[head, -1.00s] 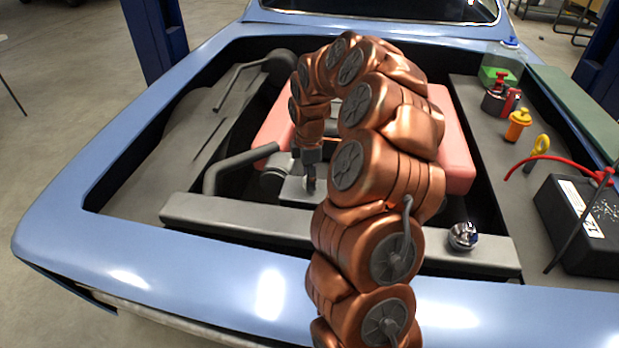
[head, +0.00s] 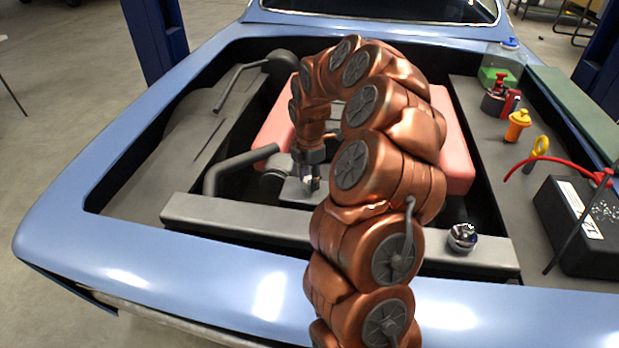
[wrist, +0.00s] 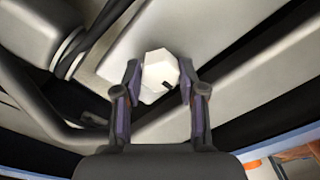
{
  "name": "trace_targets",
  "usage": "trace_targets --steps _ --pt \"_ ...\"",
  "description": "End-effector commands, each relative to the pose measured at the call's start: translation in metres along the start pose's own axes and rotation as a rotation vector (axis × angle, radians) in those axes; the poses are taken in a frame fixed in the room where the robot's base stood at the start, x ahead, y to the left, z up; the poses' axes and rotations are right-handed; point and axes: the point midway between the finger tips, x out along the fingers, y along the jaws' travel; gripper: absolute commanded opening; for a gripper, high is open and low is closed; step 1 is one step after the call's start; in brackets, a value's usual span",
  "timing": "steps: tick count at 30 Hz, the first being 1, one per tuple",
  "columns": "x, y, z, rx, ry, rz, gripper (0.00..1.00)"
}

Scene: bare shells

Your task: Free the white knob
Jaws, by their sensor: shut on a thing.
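The white knob (wrist: 159,71) shows in the wrist view as a pale, many-sided piece with a small dark mark on its lower right. It sits over a light grey plate (wrist: 112,62) in the engine bay. My gripper (wrist: 160,82) has one finger on each side of the knob and is shut on it. In the head view my gripper (head: 308,180) points down just behind the grey front crossbar. There the knob is mostly hidden by the gripper. I cannot tell whether the knob still touches the plate.
A grey hose (head: 238,165) lies left of my gripper. The grey crossbar (head: 240,215) runs in front, with a shiny round cap (head: 462,237) at its right. A red engine cover (head: 455,150) lies behind. A black battery (head: 580,225) and an orange cap (head: 518,126) stand right.

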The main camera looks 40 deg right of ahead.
Motion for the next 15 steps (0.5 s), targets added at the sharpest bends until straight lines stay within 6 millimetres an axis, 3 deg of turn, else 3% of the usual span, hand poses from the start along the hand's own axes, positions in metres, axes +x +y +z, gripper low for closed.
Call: trace_targets --steps 7,8,15 --pt "-0.0001 0.0000 0.0001 -0.001 0.000 0.000 0.06" --pt "-0.0001 0.0000 0.0001 -0.001 0.000 0.000 0.42" --pt "-0.0001 0.0001 0.0000 0.000 0.000 0.000 0.66"
